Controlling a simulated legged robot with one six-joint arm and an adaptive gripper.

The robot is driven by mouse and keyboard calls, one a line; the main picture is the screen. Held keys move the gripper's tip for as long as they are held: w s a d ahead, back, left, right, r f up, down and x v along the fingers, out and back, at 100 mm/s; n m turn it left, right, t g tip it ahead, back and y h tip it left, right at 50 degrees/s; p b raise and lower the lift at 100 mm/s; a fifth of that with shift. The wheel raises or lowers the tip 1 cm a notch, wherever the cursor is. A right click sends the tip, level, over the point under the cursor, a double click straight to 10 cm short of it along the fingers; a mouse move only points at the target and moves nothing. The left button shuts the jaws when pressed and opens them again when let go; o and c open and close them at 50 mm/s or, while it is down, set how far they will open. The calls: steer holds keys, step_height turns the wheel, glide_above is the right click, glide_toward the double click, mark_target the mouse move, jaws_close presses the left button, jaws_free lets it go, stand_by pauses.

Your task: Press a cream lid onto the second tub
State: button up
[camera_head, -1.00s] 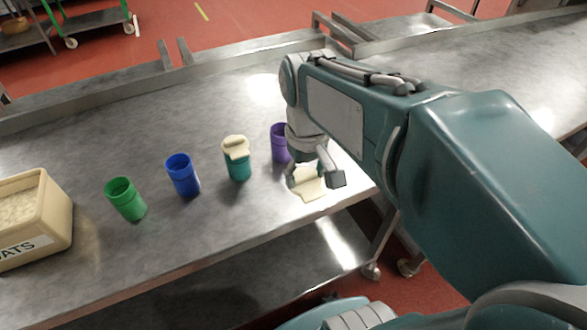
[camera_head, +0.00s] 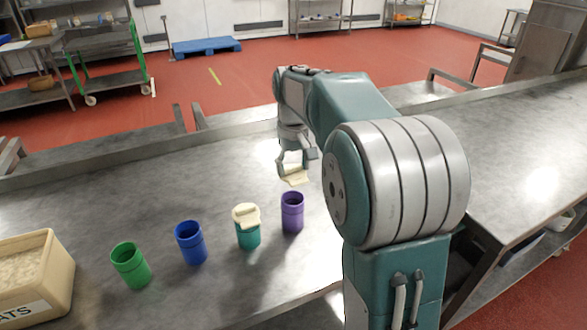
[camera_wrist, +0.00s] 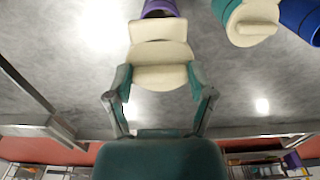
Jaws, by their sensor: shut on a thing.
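My gripper (camera_head: 294,168) is shut on a cream lid (camera_head: 295,180), held in the air beyond the purple tub (camera_head: 292,214). In the wrist view, the fingers of my gripper (camera_wrist: 160,78) pinch the lid (camera_wrist: 160,52) from both sides. The purple tub (camera_wrist: 160,8) is partly hidden behind the lid there. In the head view the purple tub stands upright and open. The teal tub (camera_head: 248,237) beside it has a cream lid (camera_head: 246,213) on top. The blue tub (camera_head: 191,244) and the green tub (camera_head: 131,267) stand open further left.
A cream bin (camera_head: 52,275) of oats sits at the left on the grey metal table (camera_head: 90,215). The table has a raised back edge (camera_head: 150,143). The tabletop behind the tubs is clear. A green trolley (camera_head: 112,75) stands on the red floor beyond.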

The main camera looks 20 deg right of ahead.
steer(key=shift+f, duration=3.15)
steer(key=shift+s+f, duration=0.1)
steer(key=shift+f, duration=0.5)
steer(key=o, duration=0.9)
steer(key=shift+c, duration=0.2)
steer(key=shift+r, duration=3.55)
steer(key=shift+r, duration=0.1)
